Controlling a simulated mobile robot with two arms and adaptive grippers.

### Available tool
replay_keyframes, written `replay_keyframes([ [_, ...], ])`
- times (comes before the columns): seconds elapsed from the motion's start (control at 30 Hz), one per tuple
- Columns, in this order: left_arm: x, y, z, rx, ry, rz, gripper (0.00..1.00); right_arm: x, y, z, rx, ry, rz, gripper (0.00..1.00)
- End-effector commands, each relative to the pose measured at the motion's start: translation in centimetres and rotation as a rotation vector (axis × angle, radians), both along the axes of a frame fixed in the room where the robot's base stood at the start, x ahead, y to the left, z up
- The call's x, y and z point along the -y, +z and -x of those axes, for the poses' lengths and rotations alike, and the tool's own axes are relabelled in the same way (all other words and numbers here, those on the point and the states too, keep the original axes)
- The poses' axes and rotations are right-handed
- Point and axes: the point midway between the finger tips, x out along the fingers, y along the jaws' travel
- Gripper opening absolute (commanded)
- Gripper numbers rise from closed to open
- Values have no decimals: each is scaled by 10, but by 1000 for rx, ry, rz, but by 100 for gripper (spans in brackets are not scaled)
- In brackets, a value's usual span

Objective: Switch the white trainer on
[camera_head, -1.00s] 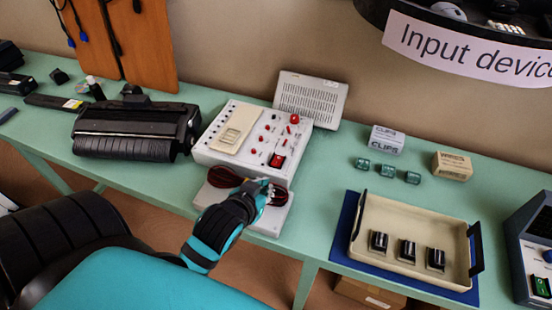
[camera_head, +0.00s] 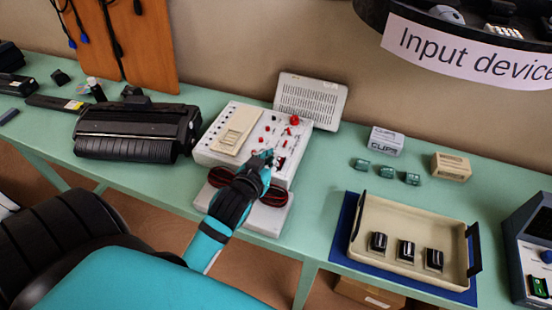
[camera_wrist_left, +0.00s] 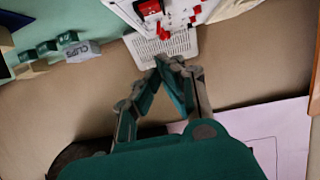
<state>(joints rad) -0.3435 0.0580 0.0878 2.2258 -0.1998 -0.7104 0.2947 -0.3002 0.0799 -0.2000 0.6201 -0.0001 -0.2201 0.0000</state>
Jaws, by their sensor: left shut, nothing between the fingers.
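The white trainer (camera_head: 222,148) stands on the green bench, with a beige panel, red knobs and a red switch (camera_head: 280,161) near its front right corner. My left gripper (camera_head: 266,156) is shut and empty, its fingertips over that front right part, right by the switch and partly covering it. I cannot tell whether they touch. In the left wrist view the shut fingertips (camera_wrist_left: 168,60) point toward the trainer's red switch (camera_wrist_left: 150,7) at the top edge. The switch's position is not readable. My right gripper is out of view.
A vented white box (camera_head: 312,98) stands behind the trainer, and dark red cables (camera_head: 270,195) lie in front. A black device (camera_head: 135,132) is to the left. A cream tray (camera_head: 385,262), small green blocks (camera_head: 387,172) and two small boxes (camera_head: 386,140) are to the right.

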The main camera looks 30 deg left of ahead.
Motion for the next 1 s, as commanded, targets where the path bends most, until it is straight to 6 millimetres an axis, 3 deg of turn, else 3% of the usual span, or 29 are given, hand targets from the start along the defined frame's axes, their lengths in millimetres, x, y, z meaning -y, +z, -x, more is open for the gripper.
replay_keyframes([
  [0.1,-7,-7,-26,-1,0,-2,0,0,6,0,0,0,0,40],
  [0.27,-13,-22,-52,-2,1,-1,0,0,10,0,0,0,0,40],
  [0.5,-11,-54,-45,-3,1,-1,0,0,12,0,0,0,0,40],
  [1.0,-10,-63,-42,-3,0,2,0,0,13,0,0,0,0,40],
])
